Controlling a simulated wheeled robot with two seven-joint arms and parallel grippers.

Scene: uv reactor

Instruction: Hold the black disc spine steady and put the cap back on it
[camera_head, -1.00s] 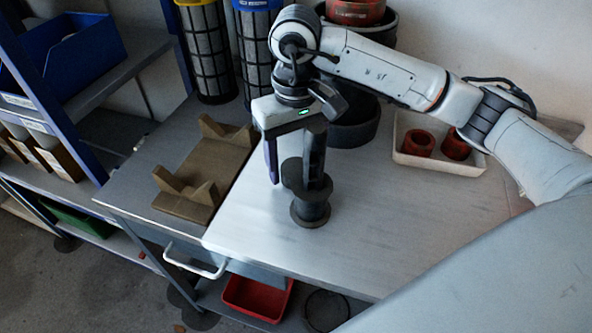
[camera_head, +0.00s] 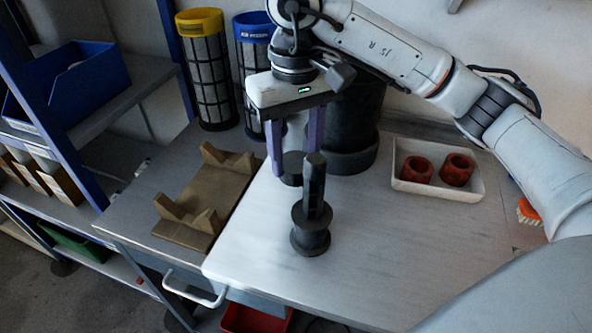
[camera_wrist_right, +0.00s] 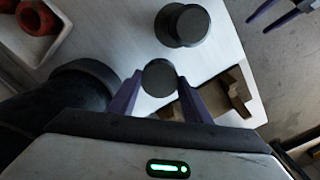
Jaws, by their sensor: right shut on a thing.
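The black disc spine (camera_head: 314,208) stands upright on its wide round base on the bench. In the right wrist view its round dark end (camera_wrist_right: 187,23) shows above the fingertips. My right gripper (camera_head: 293,165) points down, its purple fingers shut on the dark round cap (camera_head: 291,170). The cap is behind and slightly left of the spine's top in the head view. In the wrist view the cap (camera_wrist_right: 160,78) sits between the fingertips, with a gap to the spine. My left gripper (camera_wrist_right: 261,25) shows only in that view, at the top right, fingers apart and empty.
A wooden cradle (camera_head: 190,235) lies left of the spine. A tall black cylinder (camera_head: 355,120) stands close behind my right gripper. A white tray (camera_head: 437,191) with two red rings is at the right. The bench front right is clear.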

